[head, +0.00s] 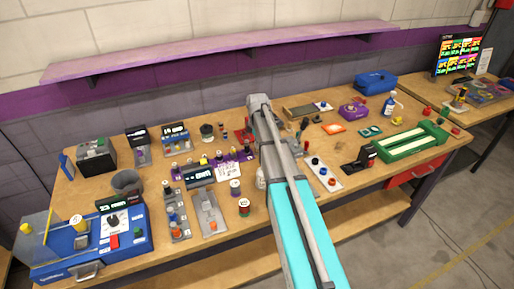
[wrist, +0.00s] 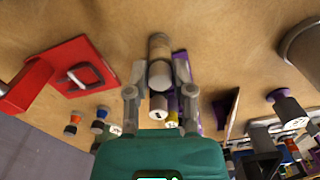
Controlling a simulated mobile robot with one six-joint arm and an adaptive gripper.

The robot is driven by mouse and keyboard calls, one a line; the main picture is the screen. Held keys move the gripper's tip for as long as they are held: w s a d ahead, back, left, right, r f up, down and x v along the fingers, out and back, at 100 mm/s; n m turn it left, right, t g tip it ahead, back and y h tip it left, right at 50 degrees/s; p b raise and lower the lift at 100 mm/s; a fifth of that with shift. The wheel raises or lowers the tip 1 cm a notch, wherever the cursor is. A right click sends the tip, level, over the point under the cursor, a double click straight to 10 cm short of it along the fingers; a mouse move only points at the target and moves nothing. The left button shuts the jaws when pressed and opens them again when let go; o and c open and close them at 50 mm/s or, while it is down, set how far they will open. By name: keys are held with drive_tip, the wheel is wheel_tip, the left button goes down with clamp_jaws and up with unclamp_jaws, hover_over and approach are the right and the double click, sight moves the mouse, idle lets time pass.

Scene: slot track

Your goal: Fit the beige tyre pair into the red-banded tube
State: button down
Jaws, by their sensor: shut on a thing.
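My gripper (wrist: 160,72) shows in the wrist view with a finger on each side of a short beige-grey cylinder (wrist: 159,48), which looks like the beige tyre pair. It is shut on this cylinder, whose grey round end faces the camera. In the head view my arm hides the gripper and what it holds. A short upright cylinder with a red band (head: 244,208) stands near the bench's front edge and may be the red-banded tube. A similar one with a purplish band (head: 235,188) stands just behind it.
The wooden bench (head: 90,190) is crowded. A blue machine (head: 85,245) stands front left, a grey funnel-like cup (head: 127,182) behind it. A grey slotted plate (head: 209,212) lies left of the red-banded cylinder. A green tray (head: 412,140) is at right. A purple shelf (head: 215,48) hangs above.

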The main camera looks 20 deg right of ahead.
drive_tip(key=shift+r, duration=0.1)
wheel_tip(320, 180, up, 10)
drive_tip(key=p, duration=1)
idle(1.1)
wheel_tip(320, 180, up, 8)
drive_tip(key=p, duration=0.8)
drive_tip(key=shift+s, duration=0.1)
